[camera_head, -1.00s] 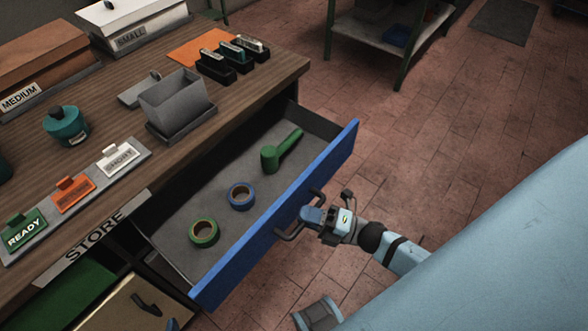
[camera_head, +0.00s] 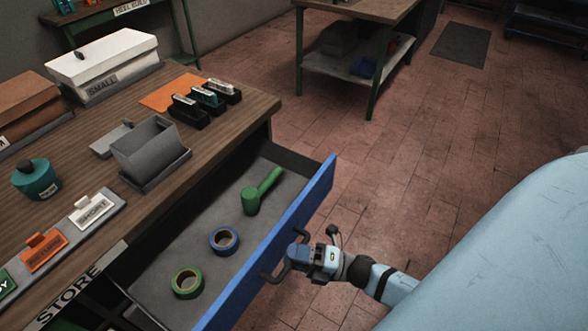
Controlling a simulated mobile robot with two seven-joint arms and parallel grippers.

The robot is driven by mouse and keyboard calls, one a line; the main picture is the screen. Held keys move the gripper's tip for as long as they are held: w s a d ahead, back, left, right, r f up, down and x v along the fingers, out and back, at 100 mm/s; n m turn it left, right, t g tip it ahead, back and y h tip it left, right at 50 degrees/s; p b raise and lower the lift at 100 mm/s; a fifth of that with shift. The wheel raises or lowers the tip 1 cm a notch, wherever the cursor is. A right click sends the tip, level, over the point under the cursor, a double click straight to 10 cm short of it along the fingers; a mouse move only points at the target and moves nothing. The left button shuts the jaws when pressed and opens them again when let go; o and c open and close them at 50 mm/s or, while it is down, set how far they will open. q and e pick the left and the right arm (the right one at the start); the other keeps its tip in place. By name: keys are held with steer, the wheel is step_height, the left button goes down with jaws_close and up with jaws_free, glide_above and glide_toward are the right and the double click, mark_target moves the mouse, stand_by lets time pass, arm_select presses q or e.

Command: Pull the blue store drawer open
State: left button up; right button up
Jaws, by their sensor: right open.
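The blue store drawer (camera_head: 300,217) stands pulled out from under the wooden bench. Its grey inside shows a green-handled tool (camera_head: 261,191), a blue tape roll (camera_head: 224,240) and a green tape roll (camera_head: 187,282). A dark bar handle (camera_head: 270,275) sits on the outside of the blue front. My right gripper (camera_head: 297,258) is at this handle, outside the drawer front, with its jaws open. Whether it touches the handle is hard to tell. My left gripper is out of view.
The bench top (camera_head: 215,140) carries a grey bin (camera_head: 152,155), label cards, a teal pot (camera_head: 36,179) and boxes. A STORE label (camera_head: 80,285) is on its edge. A green-legged table (camera_head: 360,40) stands at the back. Brick-red floor is clear right of the drawer.

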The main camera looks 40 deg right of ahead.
steer(key=v, duration=1.3)
steer(key=shift+s+d+b, duration=0.2)
steer(key=shift+b, duration=0.1)
